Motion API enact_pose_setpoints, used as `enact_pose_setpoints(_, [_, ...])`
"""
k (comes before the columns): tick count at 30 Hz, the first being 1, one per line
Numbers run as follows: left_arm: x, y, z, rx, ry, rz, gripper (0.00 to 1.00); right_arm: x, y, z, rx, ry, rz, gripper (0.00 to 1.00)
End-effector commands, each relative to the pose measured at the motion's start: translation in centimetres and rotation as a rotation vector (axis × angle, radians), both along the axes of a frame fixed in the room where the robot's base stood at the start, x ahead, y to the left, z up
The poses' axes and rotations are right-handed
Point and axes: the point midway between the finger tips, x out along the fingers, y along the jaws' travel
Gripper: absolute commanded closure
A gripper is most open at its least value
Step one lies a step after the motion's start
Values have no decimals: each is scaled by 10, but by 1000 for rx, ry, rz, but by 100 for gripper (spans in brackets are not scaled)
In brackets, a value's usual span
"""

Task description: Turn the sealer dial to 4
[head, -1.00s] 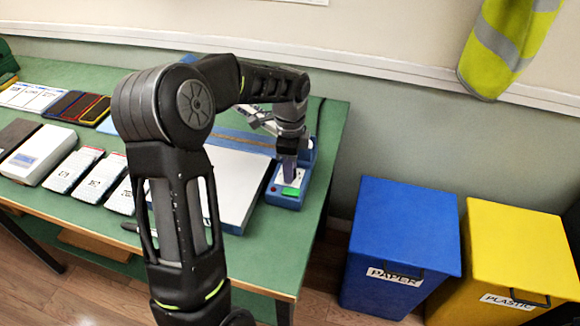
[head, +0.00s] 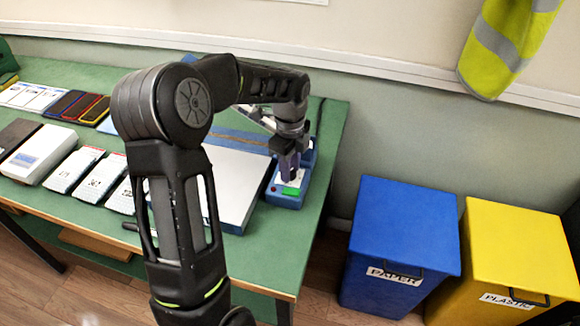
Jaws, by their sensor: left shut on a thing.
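The blue sealer (head: 284,198) stands near the right end of the green table. Its front end shows a red button, a green patch and a pale panel. My left gripper (head: 289,175) points down over that pale panel, its fingers shut at the dial's place. The dial itself is hidden by the fingers, so its setting cannot be read. My right gripper is not in view.
A white-topped platform (head: 238,180) lies just left of the sealer. Several labelled packs (head: 75,170), a white box (head: 38,155) and dark coloured-edge trays (head: 85,107) fill the left. Blue paper (head: 405,225) and yellow plastic (head: 515,240) bins stand right of the table.

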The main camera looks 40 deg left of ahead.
Motion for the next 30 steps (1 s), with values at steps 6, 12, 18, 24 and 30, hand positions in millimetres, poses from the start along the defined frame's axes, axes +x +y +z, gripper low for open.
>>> enact_pose_setpoints(6, [1,0,1,1,-3,1,58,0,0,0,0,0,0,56])
enact_pose_setpoints(12, [0,0,0,0,-1,1,47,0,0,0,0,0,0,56])
enact_pose_setpoints(18, [0,0,1,0,-1,2,47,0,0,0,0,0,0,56])
enact_pose_setpoints(24, [1,0,16,1,-5,2,47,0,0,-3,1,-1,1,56])
enact_pose_setpoints(30, [1,0,48,1,-6,3,47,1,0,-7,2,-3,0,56])
